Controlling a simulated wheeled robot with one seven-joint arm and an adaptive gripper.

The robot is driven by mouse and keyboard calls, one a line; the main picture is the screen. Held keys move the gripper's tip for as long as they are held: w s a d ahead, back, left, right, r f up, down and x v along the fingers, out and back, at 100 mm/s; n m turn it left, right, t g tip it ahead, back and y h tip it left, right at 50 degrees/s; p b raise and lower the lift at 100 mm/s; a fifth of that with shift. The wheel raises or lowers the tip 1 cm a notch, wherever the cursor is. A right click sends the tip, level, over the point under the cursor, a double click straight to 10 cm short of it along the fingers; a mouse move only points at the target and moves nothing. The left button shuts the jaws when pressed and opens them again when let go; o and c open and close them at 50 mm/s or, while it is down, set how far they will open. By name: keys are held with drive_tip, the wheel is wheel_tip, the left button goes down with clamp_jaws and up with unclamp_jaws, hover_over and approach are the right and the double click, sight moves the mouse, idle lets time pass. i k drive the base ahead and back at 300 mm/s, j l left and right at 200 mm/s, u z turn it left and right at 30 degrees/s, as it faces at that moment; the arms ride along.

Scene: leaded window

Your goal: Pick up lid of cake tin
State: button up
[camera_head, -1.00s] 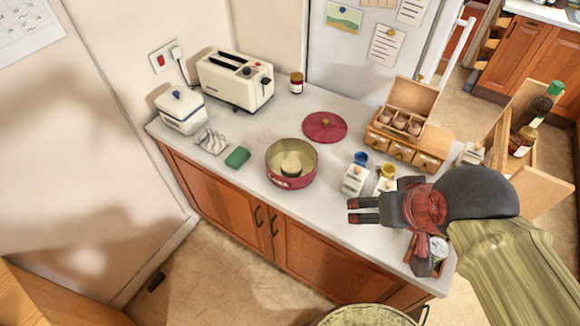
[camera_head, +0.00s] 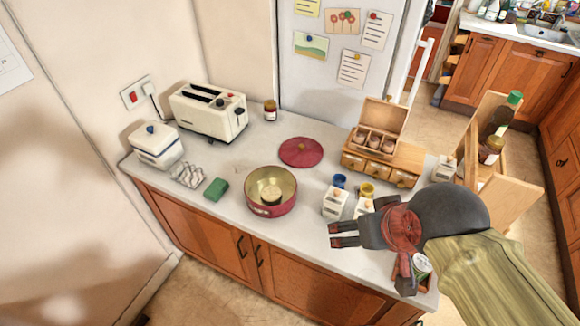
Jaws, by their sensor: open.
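Two white containers (camera_head: 335,202) with a blue cup and a yellow cup stand between my gripper and the wooden drawer box (camera_head: 382,165). A toaster (camera_head: 209,110), a white bin (camera_head: 156,145), a toast rack (camera_head: 187,174) and a green block (camera_head: 216,189) are on the left. Counter (camera_head: 240,160) around the lid is clear.

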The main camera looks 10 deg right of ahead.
sight(298, 152)
drive_tip(key=i+j+z, duration=0.15)
drive_tip(key=j, duration=0.25)
drive_tip(key=i+j+z, duration=0.15)
drive_tip(key=j, duration=0.3)
drive_tip(key=i+j+z, duration=0.15)
drive_tip(key=j, duration=0.3)
drive_tip(key=i+j+z, duration=0.15)
drive_tip(key=j, duration=0.3)
drive_tip(key=j+z, duration=0.15)
drive_tip(key=j, duration=0.3)
drive_tip(key=i, duration=0.05)
